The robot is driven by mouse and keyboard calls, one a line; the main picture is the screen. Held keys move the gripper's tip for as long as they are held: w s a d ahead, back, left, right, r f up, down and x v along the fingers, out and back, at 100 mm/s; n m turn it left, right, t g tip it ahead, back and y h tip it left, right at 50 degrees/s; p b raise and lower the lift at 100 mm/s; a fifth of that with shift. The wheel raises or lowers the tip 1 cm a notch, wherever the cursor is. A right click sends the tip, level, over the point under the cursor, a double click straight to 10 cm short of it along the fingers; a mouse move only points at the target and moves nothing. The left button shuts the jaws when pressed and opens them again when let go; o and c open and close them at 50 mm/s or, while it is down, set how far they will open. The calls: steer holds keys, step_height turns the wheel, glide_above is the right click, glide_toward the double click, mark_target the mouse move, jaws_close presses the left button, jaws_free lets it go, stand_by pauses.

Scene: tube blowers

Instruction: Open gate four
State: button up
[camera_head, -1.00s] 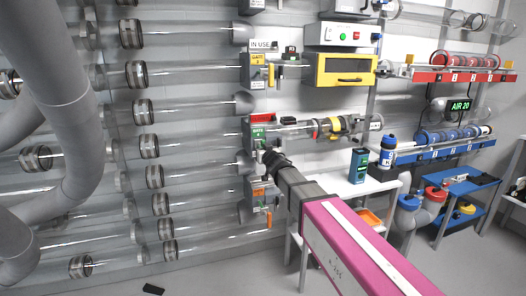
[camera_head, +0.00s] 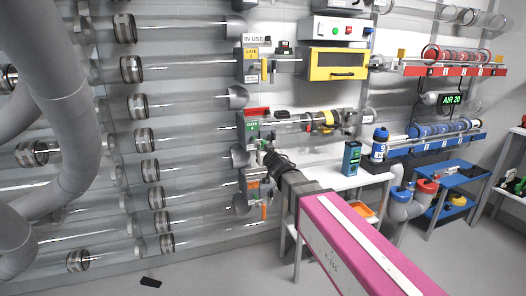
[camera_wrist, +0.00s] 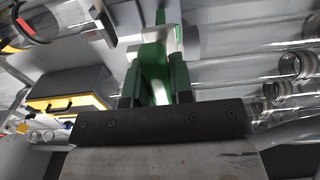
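A gate box with a green label (camera_head: 252,128) sits on the tube wall in the head view; the number on its label is too small to read surely. My gripper (camera_head: 264,152) is at the lower right of this box, by a small green part. In the wrist view, a green handle (camera_wrist: 155,72) stands between the two dark fingers of my gripper (camera_wrist: 156,92). The fingers are apart with the handle between them; whether they press on it I cannot tell. The handle's far end and its joint to the gate are partly hidden.
A gate with a yellow label (camera_head: 251,66) is above, by an IN USE sign. A gate with an orange label (camera_head: 252,184) is just below my gripper. Clear tubes run along the wall. A yellow-fronted box (camera_head: 337,64) and a white table (camera_head: 350,181) are to the right.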

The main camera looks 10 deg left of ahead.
steer(key=o, duration=0.4)
steer(key=v, duration=1)
steer(key=shift+s+d, duration=0.15)
steer(key=shift+s, duration=0.15)
steer(key=w+d+f+m+g+h, duration=0.25)
steer(key=d+f+h, duration=0.25)
steer(key=d+f, duration=0.4)
steer(key=w+d+f+m+g+h, duration=0.1)
steer(key=d+f+m+g+h, duration=0.2)
steer(key=d+f, duration=0.65)
steer(key=s+d+f+g, duration=0.3)
steer(key=s+d+f, duration=0.1)
steer(key=d, duration=0.1)
steer(key=s+d+f+g+h, duration=0.1)
steer(key=s+d+f+g, duration=0.2)
steer(key=d, duration=0.3)
steer(key=s+d+f+m+g, duration=0.1)
steer(key=s+d+f+g, duration=0.2)
steer(key=s+d+f, duration=0.2)
steer(key=shift+s+d+f+g+h, duration=0.2)
steer(key=shift+s+f+g+h, duration=0.1)
steer(key=shift+s+f+g, duration=0.1)
